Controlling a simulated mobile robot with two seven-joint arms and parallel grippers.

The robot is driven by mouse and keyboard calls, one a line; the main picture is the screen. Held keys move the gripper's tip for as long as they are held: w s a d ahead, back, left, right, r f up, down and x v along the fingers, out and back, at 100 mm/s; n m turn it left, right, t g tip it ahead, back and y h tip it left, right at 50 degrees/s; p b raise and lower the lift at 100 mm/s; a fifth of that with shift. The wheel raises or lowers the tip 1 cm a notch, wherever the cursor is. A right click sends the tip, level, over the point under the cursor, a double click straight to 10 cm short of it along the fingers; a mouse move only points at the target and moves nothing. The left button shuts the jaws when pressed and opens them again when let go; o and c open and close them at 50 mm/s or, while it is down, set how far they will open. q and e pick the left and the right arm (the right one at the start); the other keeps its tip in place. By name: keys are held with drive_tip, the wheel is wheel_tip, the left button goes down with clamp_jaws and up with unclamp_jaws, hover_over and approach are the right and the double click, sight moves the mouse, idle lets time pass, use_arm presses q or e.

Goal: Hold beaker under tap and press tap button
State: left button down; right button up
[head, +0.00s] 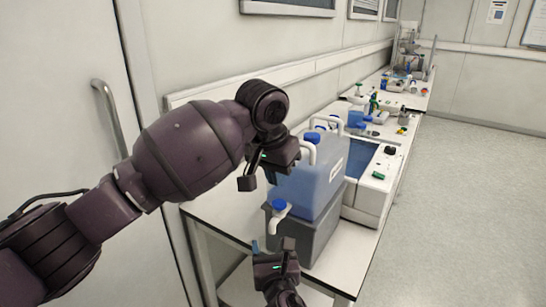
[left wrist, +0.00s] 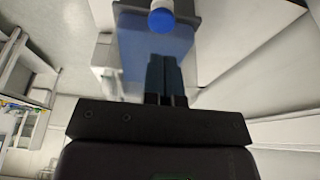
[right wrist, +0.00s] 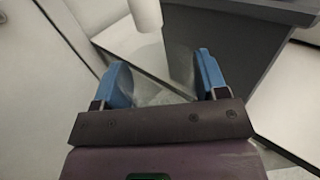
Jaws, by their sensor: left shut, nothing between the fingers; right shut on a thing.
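A large blue translucent canister (head: 308,178) stands on a grey box (head: 318,235) on the bench. Its white tap (head: 281,211) with a blue button (head: 279,204) sticks out at the front. My left gripper (head: 247,183) is shut and empty, above and left of the tap. In the left wrist view its fingers (left wrist: 165,75) point toward the blue button (left wrist: 161,19). My right gripper (head: 272,246) is below the tap. In the right wrist view its blue fingers (right wrist: 164,78) are apart around a faint clear beaker (right wrist: 165,92), with the white spout (right wrist: 146,14) just beyond. The beaker is hardly visible in the head view.
A white instrument (head: 375,180) stands right behind the canister. Bottles and small lab items line the bench farther back. A door with a metal handle (head: 109,115) is at left. The floor (head: 470,210) at right is clear.

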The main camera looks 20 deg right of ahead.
sight(277, 205)
use_arm(q)
drive_tip(key=shift+d+f, duration=0.1)
drive_tip(key=shift+f, duration=2.3)
wheel_tip(277, 205, down, 2)
drive_tip(key=shift+f, duration=0.3)
drive_tip(key=shift+s+f, duration=0.1)
drive_tip(key=shift+f, duration=0.05)
use_arm(e)
drive_tip(key=shift+s+a, duration=0.1)
idle(2.4)
use_arm(q)
wheel_tip(277, 205, up, 5)
drive_tip(key=shift+f, duration=0.15)
use_arm(e)
drive_tip(key=shift+f, duration=0.1)
use_arm(q)
drive_tip(key=v, duration=1)
